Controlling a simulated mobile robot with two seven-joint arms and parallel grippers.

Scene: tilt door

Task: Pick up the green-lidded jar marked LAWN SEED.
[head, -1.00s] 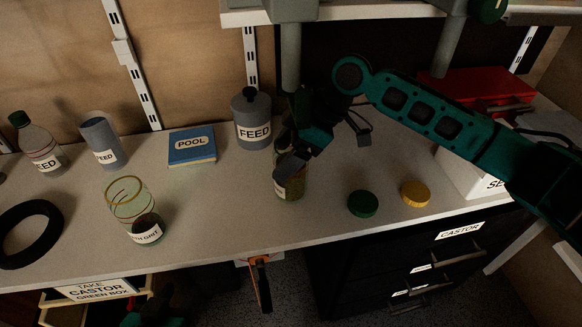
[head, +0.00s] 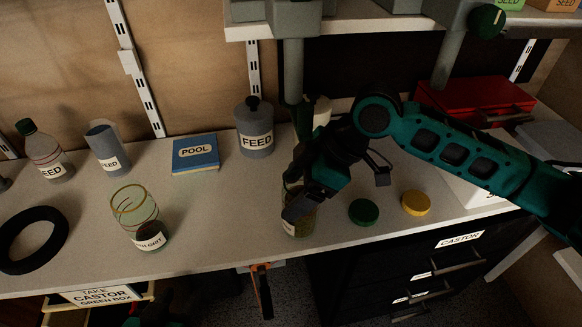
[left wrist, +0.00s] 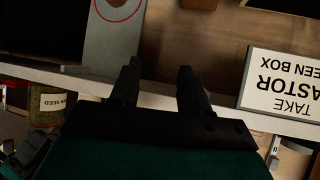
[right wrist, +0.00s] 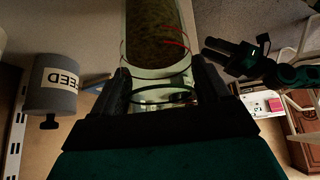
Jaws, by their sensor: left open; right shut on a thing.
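The glass jar (head: 304,226) with greenish contents stands upright below my right gripper, near the counter's front edge. It has no lid on it. Its label ends in "N SEED" in the left wrist view (left wrist: 52,103). My right gripper (head: 297,201) is shut on this jar around its upper part; the jar also shows between the fingers in the right wrist view (right wrist: 155,40). I cannot tell whether its base touches the counter. A green lid (head: 364,212) lies loose on the counter. My left gripper (left wrist: 157,72) is open and empty, low by the counter front.
A yellow lid (head: 416,204) lies beside the green one. A glass jar labelled GRIT (head: 151,238), a black ring (head: 30,240), a blue POOL box (head: 195,153) and a FEED canister (head: 254,130) stand on the counter (head: 225,215). An orange-handled clamp (head: 262,290) hangs at the front edge.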

